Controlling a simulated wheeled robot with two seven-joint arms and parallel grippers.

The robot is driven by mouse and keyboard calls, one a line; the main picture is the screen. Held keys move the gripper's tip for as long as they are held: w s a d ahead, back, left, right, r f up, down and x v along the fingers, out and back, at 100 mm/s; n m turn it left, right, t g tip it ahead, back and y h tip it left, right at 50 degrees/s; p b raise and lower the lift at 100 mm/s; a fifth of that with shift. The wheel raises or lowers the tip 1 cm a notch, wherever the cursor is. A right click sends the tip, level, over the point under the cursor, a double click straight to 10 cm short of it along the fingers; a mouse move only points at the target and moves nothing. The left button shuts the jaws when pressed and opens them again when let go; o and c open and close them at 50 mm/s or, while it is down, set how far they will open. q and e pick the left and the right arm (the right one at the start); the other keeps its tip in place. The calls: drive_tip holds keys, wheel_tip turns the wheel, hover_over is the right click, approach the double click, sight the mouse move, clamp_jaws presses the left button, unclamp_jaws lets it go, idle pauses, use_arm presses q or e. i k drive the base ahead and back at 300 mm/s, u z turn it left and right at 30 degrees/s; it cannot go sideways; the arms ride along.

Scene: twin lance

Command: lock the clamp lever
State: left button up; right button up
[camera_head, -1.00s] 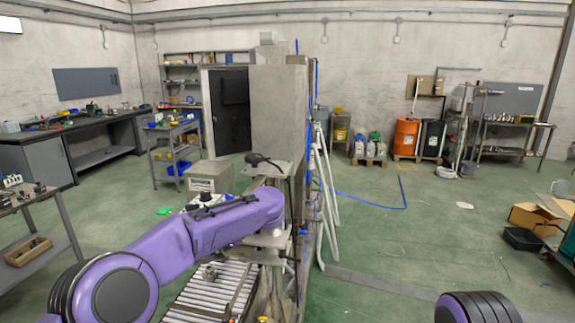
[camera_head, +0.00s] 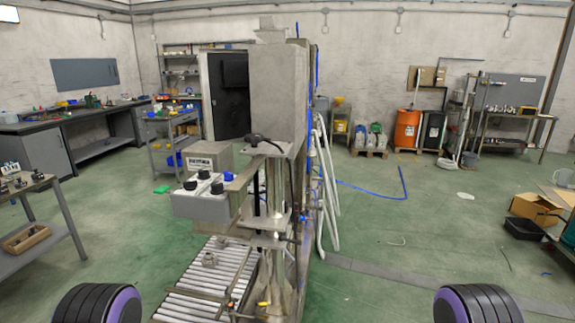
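The machine (camera_head: 277,97) stands at the centre, a tall grey cabinet with a post and plates in front. A black-handled lever (camera_head: 262,140) lies on its upper plate (camera_head: 270,150); I cannot tell for sure that it is the clamp lever, or whether it is locked. A lower plate (camera_head: 268,222) sits on the post below. Small yellow-tipped parts (camera_head: 264,304) show near the machine's foot. Neither of my grippers is in view; only rounded purple and black parts of my arms show at the bottom left and bottom right.
A grey control box (camera_head: 203,207) with dark knobs stands left of the post. A roller conveyor (camera_head: 205,285) runs below it. White hoses (camera_head: 327,190) hang at the machine's right side. A cardboard box (camera_head: 537,208) is at far right. The green floor right of the machine is open.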

sight(292, 241)
drive_tip(key=z, duration=1.45)
drive_tip(key=i, duration=0.65)
drive_tip(key=u, duration=2.75)
